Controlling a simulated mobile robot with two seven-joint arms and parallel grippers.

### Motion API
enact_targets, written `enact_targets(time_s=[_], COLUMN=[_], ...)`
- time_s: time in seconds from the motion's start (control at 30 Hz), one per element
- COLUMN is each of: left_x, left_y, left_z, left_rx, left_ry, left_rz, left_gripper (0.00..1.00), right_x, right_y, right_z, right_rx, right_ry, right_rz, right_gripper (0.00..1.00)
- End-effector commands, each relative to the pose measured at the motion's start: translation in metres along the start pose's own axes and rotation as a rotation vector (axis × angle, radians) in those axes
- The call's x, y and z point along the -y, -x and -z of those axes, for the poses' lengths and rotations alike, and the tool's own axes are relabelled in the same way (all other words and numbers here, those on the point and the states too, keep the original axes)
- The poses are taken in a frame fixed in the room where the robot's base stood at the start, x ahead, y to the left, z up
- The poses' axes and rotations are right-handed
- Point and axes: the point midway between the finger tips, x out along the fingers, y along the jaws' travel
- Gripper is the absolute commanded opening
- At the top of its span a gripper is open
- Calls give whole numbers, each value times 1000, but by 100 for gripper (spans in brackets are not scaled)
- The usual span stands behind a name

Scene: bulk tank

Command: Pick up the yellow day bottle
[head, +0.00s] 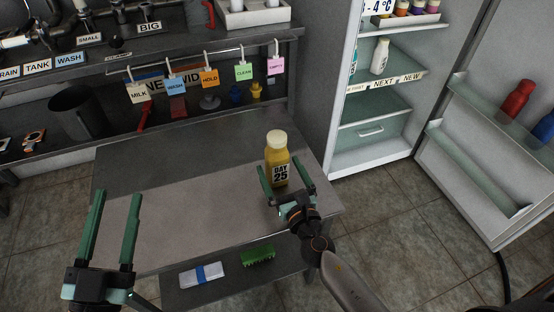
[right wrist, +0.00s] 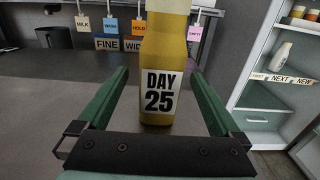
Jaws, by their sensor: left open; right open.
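The yellow day bottle (head: 277,152) stands upright on the grey table, with a cream cap and a white label reading "DAY 25". In the right wrist view the bottle stands between the open fingers, with a gap visible on both sides. My left gripper (head: 118,194) is open and empty, over the table's front left edge.
An open fridge (head: 371,155) with a white bottle (head: 379,57) stands at the right, its door holding red (head: 517,99) and blue bottles. Coloured tags hang from hooks behind the table (head: 180,205). A lower shelf holds a green brush (head: 258,255) and a white-and-blue item (head: 202,275).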

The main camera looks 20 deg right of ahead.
Motion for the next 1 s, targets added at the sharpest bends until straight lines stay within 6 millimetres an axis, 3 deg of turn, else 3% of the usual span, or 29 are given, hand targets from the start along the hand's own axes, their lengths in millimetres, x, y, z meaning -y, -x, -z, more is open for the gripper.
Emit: enact_targets(time_s=[0.2,0.47,1.0], left_x=[-1,-1,0], left_y=[1,1,0], left_z=[-6,-6,-5], left_rx=[25,23,19], left_ry=[6,6,6], left_rz=[0,0,1], left_gripper=[50,50,50], right_x=[1,1,1], right_y=[-26,-29,-28], right_z=[-1,0,0], right_rx=[-1,-2,-2], right_ry=[0,0,1], right_rz=[0,0,0], right_gripper=[100,100,42])
